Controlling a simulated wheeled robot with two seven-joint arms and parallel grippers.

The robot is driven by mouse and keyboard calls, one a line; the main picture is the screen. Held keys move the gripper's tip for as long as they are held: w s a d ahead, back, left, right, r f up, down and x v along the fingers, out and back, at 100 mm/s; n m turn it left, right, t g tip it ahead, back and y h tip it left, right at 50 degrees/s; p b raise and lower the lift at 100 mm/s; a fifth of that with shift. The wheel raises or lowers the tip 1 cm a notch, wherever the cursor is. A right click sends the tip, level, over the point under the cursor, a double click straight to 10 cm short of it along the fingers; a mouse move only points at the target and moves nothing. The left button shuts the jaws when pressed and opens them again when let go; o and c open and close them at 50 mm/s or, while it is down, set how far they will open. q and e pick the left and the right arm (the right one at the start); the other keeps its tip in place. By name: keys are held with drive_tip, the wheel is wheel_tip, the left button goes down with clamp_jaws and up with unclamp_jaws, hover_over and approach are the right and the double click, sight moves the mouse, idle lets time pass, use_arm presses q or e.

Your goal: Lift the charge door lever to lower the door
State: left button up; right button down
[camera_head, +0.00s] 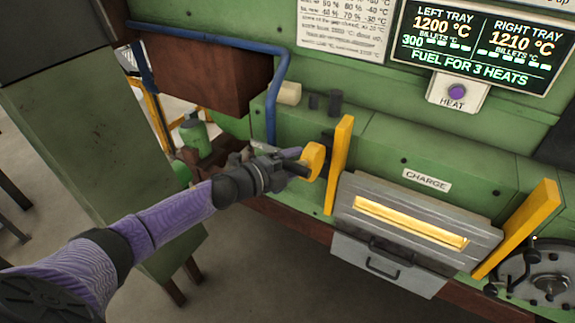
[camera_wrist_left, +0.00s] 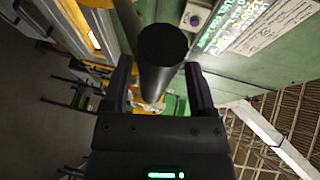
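The charge door lever shows in the head view as a dark handle (camera_head: 297,169) at a yellow round hub (camera_head: 314,158), left of the grey charge door frame (camera_head: 350,208). A glowing slot (camera_head: 412,222) shows in that frame, under the CHARGE label. My left gripper (camera_head: 280,168) is at the handle. In the left wrist view the dark cylindrical handle (camera_wrist_left: 163,65) lies between the two fingers of my left gripper (camera_wrist_left: 160,90). The fingers look spread around it, with a narrow gap at the left finger; firm contact is not visible. My right gripper is not in view.
Yellow upright plates (camera_head: 339,165) flank the charge opening. A grey drawer (camera_head: 385,268) is below it. A blue pipe (camera_head: 272,105) and a brown box (camera_head: 205,75) are above my left arm. A dial (camera_head: 552,283) is at the lower right. Floor is open at the lower left.

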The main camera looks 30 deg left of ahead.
use_arm(q)
drive_tip(key=shift+s+a, duration=0.3)
drive_tip(key=shift+s, duration=0.05)
drive_tip(key=b+v, duration=0.1)
drive_tip(key=v, duration=0.8)
drive_tip(key=shift+s+d, duration=0.1)
